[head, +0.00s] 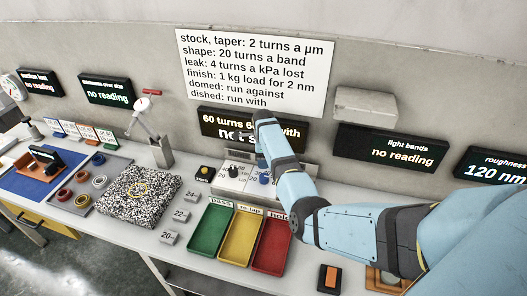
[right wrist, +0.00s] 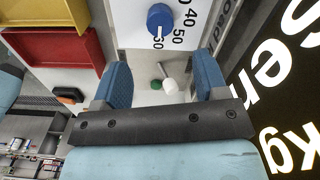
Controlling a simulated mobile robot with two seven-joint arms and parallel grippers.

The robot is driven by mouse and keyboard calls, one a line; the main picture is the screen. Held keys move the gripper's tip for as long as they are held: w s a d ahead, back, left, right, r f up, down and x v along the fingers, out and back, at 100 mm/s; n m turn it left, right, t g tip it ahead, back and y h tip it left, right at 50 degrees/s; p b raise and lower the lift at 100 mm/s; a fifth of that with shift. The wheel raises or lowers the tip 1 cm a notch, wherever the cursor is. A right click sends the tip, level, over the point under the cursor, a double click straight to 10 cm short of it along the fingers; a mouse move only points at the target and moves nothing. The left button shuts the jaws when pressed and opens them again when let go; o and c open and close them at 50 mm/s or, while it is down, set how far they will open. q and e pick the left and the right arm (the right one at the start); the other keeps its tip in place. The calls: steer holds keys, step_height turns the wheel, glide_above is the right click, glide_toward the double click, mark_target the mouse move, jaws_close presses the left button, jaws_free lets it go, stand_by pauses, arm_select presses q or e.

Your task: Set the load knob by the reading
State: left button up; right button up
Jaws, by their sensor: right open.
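A pale control panel (head: 226,184) stands on the bench, with a black knob (head: 233,170) and a blue knob (head: 264,177). In the right wrist view the blue knob (right wrist: 160,17) shows beside the numbers 40, 50 and 60, and the word "load" is printed nearby. The roughness display (head: 495,168) reads 120 nm. My left gripper is not in view.
The wall sign (head: 255,70) gives "finish: 1 kg load for 2 nm". A dark display (head: 225,122), partly covered, shows 60 turns. Green (head: 209,230), yellow (head: 241,238) and red (head: 272,246) trays lie in front of the panel. A speckled plate (head: 138,196) lies left.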

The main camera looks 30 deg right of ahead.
steer(key=shift+r, duration=1.6)
